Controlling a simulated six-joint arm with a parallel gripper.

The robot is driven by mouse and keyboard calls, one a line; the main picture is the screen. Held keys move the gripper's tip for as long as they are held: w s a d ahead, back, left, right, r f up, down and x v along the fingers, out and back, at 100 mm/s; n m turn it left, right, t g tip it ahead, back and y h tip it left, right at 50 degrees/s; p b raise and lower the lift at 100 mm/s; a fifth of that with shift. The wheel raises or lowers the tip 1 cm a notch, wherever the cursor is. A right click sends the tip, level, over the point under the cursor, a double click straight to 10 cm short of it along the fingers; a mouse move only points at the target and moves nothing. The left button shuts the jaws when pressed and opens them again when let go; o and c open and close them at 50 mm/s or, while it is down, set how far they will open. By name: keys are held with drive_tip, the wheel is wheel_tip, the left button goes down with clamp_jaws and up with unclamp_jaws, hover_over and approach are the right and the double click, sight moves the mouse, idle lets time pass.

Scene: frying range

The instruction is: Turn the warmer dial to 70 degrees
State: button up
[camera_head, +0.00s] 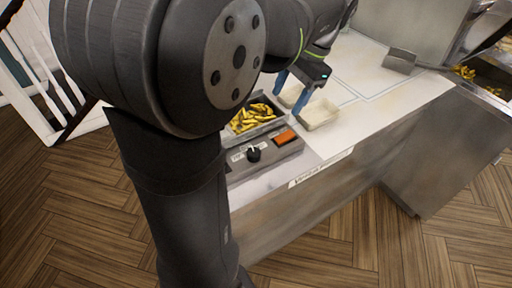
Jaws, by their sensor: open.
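The warmer (277,156) is a low grey unit at the front left of the counter. Its black round dial (254,154) sits on the sloped front panel, with pale markings to its left. The dial's exact setting is too small to read. An orange display or switch (286,137) is to the right of the dial. Yellow fries (252,118) lie in the tray behind the panel. My gripper (289,93) has two blue fingers, spread open and empty. It is above and behind the warmer's right side, apart from the dial. My own arm hides the warmer's left part.
White open containers (319,115) stand right of the warmer, close to my fingers. A grey metal scoop or holder (400,60) is at the back right. More fries (464,72) lie in a metal bin at far right. The white counter (385,102) is clear between.

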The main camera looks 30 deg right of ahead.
sight(254, 151)
drive_tip(key=a+f+m, duration=0.1)
drive_tip(key=a+f, duration=0.1)
drive_tip(key=f, duration=0.3)
drive_tip(key=w+a+f+m, duration=0.1)
drive_tip(key=a+f+m, duration=0.1)
drive_tip(key=f, duration=0.3)
drive_tip(key=a+f+m, duration=0.2)
drive_tip(key=a+f, duration=0.2)
drive_tip(key=f, duration=0.2)
drive_tip(key=shift+w+t+y, duration=0.3)
drive_tip(key=shift+w, duration=0.1)
drive_tip(key=shift+d, duration=0.1)
drive_tip(key=c, duration=1)
